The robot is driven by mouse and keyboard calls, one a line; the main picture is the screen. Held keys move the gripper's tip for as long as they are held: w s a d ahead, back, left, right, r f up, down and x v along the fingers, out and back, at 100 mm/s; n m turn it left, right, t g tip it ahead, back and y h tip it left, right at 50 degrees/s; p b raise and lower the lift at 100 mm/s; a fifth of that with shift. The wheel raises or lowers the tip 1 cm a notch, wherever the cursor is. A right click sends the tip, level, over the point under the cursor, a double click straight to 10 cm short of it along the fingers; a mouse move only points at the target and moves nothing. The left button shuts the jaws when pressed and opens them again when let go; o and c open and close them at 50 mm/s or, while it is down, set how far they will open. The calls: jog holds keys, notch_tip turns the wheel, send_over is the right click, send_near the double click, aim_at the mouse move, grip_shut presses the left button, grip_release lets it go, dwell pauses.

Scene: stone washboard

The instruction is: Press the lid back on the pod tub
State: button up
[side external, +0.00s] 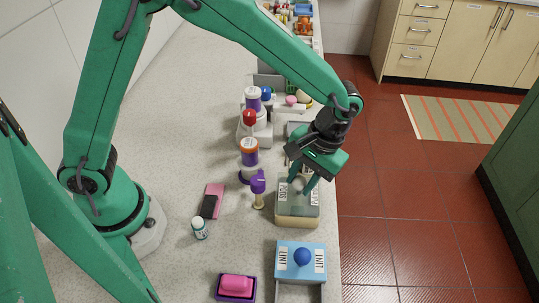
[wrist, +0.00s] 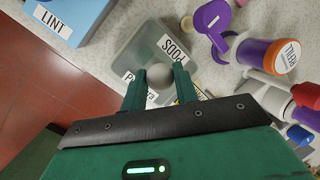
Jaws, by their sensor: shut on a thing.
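The pod tub (side external: 297,222) is a pale yellow box near the counter's right edge in the side view. Its grey-green lid (side external: 310,206), labelled PODS, is at the top of the tub. In the wrist view the lid (wrist: 140,50) shows a round grey knob (wrist: 160,73) in its middle. My gripper (side external: 303,187) comes down from above and is shut on the knob, with a finger on either side of it. It also shows in the wrist view (wrist: 161,86). I cannot tell whether the lid is fully seated, as the fingers hide part of it.
A blue LINT box (side external: 286,249) with a blue knob stands in front of the tub. A purple scoop (side external: 258,185) and an orange-lidded bottle (side external: 249,157) stand close on the left. The counter drops to red floor on the right.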

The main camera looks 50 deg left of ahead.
dwell(0.3)
jog(key=o, duration=1.5)
jog(key=shift+o, duration=0.2)
jog(key=shift+r, duration=0.2)
jog(key=shift+r, duration=3.3)
grip_shut()
